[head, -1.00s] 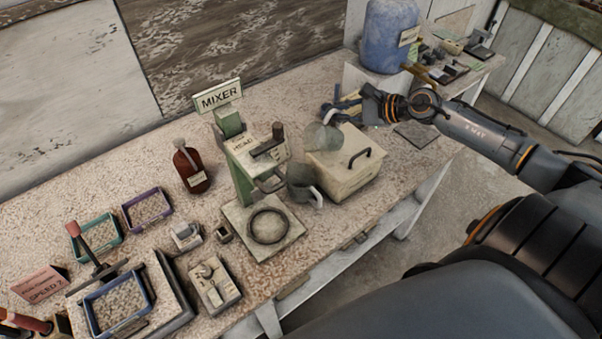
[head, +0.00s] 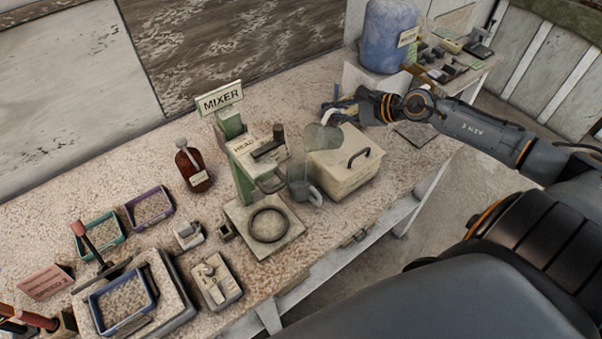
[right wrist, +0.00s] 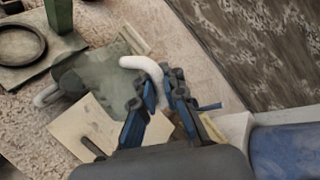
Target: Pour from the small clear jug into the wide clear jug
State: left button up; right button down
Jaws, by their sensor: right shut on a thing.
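The small clear jug (head: 322,139) is held in the air by its pale handle, tipped to the left toward the mixer. My right gripper (head: 338,106) is shut on that handle; the right wrist view shows its blue fingers (right wrist: 157,97) around it. The wide clear jug (head: 299,183) stands below, between the mixer and the cream box, its handle toward the right front. The small jug is above the wide jug in the head view. In the right wrist view the two clear bodies overlap, so I cannot tell any liquid or stream. My left gripper is out of view.
The green mixer (head: 240,160) stands left of the wide jug. The lidded cream box (head: 338,172) is close on the right, under the small jug. A brown bottle (head: 192,168) and several trays are further left. A blue drum (head: 388,38) stands at the back right.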

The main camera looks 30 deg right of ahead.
jog(key=shift+a+r+n+h+p, duration=0.3)
jog(key=shift+r+p, duration=0.25)
jog(key=shift+p, duration=0.5)
jog(key=shift+f, duration=0.1)
jog(key=shift+a+r+p, duration=0.1)
jog(key=shift+r+p, duration=0.15)
jog(key=shift+p, duration=0.55)
jog(key=shift+a+r+n+h+p, duration=0.2)
jog(key=shift+a+n+h+p, duration=0.15)
jog(key=shift+p, duration=1.1)
